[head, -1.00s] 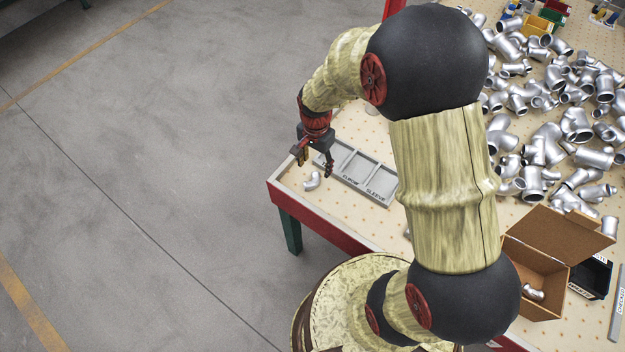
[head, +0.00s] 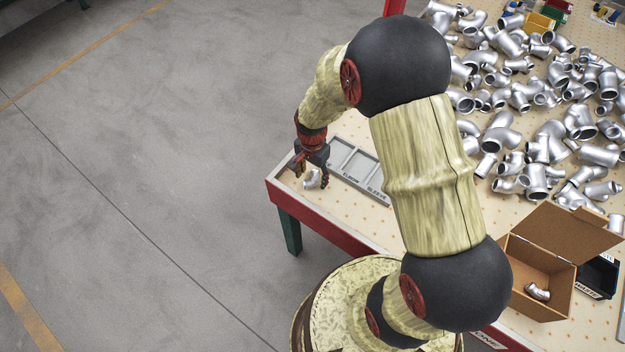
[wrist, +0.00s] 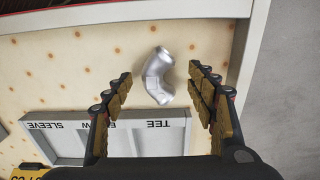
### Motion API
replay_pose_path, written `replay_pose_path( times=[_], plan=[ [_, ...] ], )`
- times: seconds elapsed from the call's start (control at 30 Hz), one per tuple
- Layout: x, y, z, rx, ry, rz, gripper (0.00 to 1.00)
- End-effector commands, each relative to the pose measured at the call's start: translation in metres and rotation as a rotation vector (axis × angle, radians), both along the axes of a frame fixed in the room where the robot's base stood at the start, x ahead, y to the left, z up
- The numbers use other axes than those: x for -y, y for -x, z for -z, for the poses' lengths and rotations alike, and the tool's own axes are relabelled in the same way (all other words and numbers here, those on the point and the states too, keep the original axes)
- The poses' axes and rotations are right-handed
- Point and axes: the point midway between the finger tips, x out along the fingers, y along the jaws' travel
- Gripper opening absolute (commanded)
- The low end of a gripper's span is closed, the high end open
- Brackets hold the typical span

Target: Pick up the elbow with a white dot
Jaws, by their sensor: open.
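A silver pipe elbow (head: 312,181) lies alone on the pegboard table near its left corner, in front of the labelled tray. In the wrist view the elbow (wrist: 158,77) lies between and beyond my fingertips, bent to one side. I cannot make out a white dot on it. My gripper (head: 311,176) is open and points down over the elbow. In the wrist view its two fingers (wrist: 160,80) stand apart on either side of it, with gaps showing. The fingers partly hide the elbow in the head view.
A grey tray (head: 341,149) with compartments marked tee, elbow and sleeve lies close beside the elbow. Many silver fittings (head: 535,150) cover the table at right. An open cardboard box (head: 513,268) holds a fitting, beside a black bin (head: 598,275). The table's red edge (head: 320,226) is near.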

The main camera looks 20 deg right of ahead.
Motion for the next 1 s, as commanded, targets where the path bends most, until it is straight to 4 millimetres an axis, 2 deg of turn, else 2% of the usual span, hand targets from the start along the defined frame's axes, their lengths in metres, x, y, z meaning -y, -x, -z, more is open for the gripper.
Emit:
replay_pose_path(
  times=[0.9, 1.0],
  plan=[
    [0.0000, 0.0005, 0.0000, -0.001, 0.000, -0.001, 0.06],
    [0.0000, 0.0002, -0.0003, 0.000, 0.000, -0.001, 0.03]
  ],
)
